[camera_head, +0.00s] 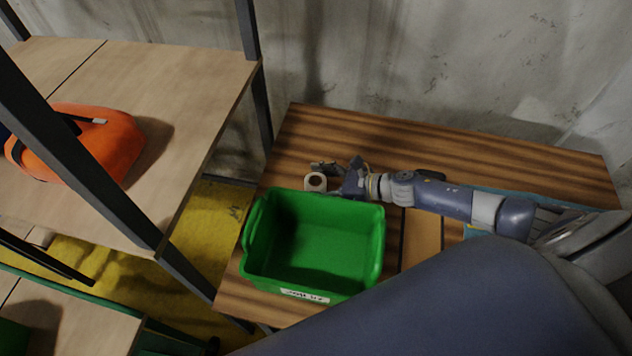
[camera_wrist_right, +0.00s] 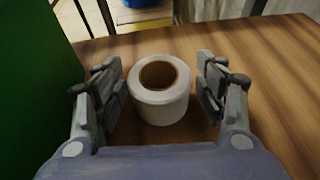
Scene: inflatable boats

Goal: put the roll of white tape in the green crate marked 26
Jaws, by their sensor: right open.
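The roll of white tape (camera_head: 315,182) stands on its flat side on the striped wooden table, just behind the green crate. In the right wrist view the roll (camera_wrist_right: 160,104) shows its brown core and sits between the two fingers. My right gripper (camera_head: 328,176) is open around it, with a gap visible on both sides (camera_wrist_right: 161,90). The green crate (camera_head: 381,240) is upright and looks empty. It has a white label on its front, too small to read. Its green wall also fills the left of the wrist view (camera_wrist_right: 38,85). My left gripper is not in view.
The wooden table (camera_head: 290,135) has free room at its back. A dark object (camera_head: 430,175) and a blue item (camera_head: 475,231) lie near my right arm. A shelf (camera_head: 190,90) with an orange bag (camera_head: 105,140) stands at the left. A concrete wall is behind.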

